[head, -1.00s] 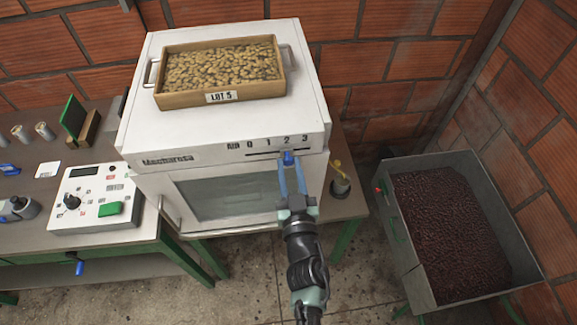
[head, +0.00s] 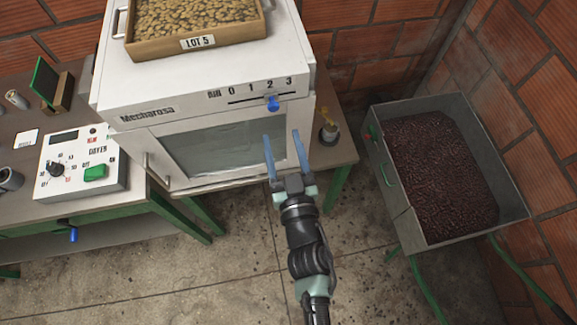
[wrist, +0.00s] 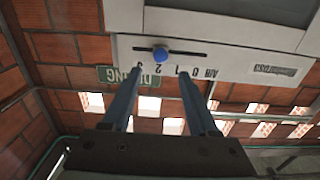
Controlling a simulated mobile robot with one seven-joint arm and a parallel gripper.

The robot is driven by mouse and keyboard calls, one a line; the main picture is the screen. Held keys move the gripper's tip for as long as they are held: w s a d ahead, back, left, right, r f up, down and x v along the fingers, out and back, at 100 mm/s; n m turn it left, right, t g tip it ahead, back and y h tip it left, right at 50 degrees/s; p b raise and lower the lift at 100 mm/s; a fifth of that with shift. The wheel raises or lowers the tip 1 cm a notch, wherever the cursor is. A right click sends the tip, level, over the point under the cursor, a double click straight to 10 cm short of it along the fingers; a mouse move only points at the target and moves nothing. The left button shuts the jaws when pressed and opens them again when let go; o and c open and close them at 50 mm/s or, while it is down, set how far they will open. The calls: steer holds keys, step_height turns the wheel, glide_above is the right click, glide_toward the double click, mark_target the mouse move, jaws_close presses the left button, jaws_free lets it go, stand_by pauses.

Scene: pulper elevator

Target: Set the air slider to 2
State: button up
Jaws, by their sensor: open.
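The air slider's blue knob (head: 272,103) sits on a dark horizontal slot on the front of the white Mecharosa machine (head: 120,95). Above the slot the scale reads AIR 0 1 2 3, and the knob is below the 2. In the wrist view the knob (wrist: 160,56) shows on the slot, with the scale upside down. My gripper (head: 281,135) is open and empty, its blue fingers below the knob and apart from it in the head view. In the wrist view my gripper (wrist: 163,72) has its fingertips spread either side of the knob's line.
A tray of beans (head: 197,45) labelled LOT 5 stands on the machine. A control box (head: 75,165) is on the left table. A small pot with a yellow item (head: 329,132) stands right of the machine. A grey bin of dark beans (head: 375,150) is at right.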

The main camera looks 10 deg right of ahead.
steer(key=s+b, duration=0.1)
steer(key=s, duration=0.4)
steer(key=shift+s, duration=0.35)
